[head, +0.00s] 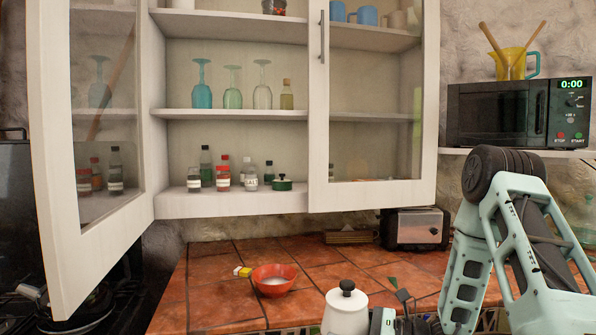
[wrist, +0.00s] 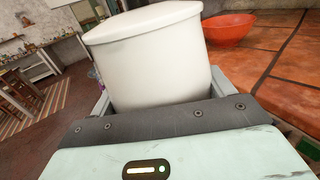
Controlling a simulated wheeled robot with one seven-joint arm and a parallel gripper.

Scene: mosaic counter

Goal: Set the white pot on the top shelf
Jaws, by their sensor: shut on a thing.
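The white pot (head: 345,312) has a white lid with a black knob and shows at the bottom of the head view, in front of the counter's near edge. It fills the middle of the wrist view (wrist: 155,60), slightly tilted there. My gripper (wrist: 155,105) is shut on the pot; its fingers are mostly hidden behind the pot. The top shelf (head: 230,27) of the white cabinet is at the upper edge of the head view, and its upper part is cut off. The left cabinet door stands open.
A red bowl (head: 273,280) and a small yellow item (head: 243,271) sit on the tiled counter (head: 215,300). The middle shelf (head: 230,114) holds several glasses. A toaster (head: 415,228) stands right; a microwave (head: 520,112) sits above.

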